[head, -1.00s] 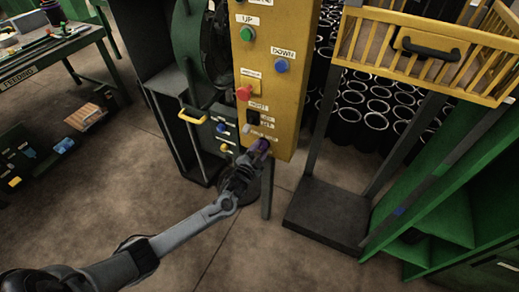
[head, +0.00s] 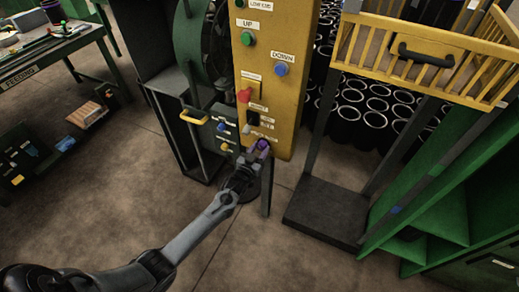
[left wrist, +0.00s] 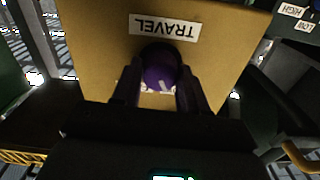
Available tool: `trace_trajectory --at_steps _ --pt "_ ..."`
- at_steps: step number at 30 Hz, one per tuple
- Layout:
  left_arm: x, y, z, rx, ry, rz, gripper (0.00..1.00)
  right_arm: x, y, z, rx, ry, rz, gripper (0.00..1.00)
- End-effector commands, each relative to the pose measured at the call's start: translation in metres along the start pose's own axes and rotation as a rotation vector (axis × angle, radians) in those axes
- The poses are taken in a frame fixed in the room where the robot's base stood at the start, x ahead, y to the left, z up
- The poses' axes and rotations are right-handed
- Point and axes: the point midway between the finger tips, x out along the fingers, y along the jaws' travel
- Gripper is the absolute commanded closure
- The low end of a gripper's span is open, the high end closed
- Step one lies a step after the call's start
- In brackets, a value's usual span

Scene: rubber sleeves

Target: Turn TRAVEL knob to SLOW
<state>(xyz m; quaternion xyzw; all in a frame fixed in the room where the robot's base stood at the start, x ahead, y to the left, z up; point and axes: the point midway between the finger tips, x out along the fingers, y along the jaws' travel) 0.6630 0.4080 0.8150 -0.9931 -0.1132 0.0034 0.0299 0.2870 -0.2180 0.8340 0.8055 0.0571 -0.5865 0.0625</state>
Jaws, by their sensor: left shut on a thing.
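The TRAVEL knob (left wrist: 160,68) is purple and sits on the yellow control panel (left wrist: 90,40), beside a white TRAVEL label (left wrist: 164,27) that appears upside down in the left wrist view. My left gripper (left wrist: 157,88) has one dark finger on each side of the knob and is shut on it. In the head view the left gripper (head: 258,153) is at the bottom of the yellow panel (head: 262,75), with purple showing between its fingers. The knob's pointer and most of its setting marks are hidden or too small to read. My right gripper is not in view.
Above the knob, the panel carries a red control (head: 244,95), a green UP button (head: 247,39) and a blue DOWN button (head: 281,69). A yellow-railed cart (head: 420,55) stands to the right, with black sleeves (head: 365,105) behind.

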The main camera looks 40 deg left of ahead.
Motion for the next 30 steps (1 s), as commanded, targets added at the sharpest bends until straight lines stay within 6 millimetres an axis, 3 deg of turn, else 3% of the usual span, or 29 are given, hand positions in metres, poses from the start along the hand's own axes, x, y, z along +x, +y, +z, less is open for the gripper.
trace_trajectory --at_steps 21,22,26,30 --pt "0.0001 0.0000 0.0000 -0.077 0.000 0.000 0.88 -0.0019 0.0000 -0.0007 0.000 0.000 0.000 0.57" --pt "0.0001 0.0000 0.0001 -0.077 0.000 0.000 0.53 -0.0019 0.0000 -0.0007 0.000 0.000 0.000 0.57" --pt "0.0001 0.0000 0.0000 -0.076 0.000 0.000 0.33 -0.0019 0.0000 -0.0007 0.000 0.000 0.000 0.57" --pt "0.0001 0.0000 0.0000 -0.076 0.000 0.000 0.32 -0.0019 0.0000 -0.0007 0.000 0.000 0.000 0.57"
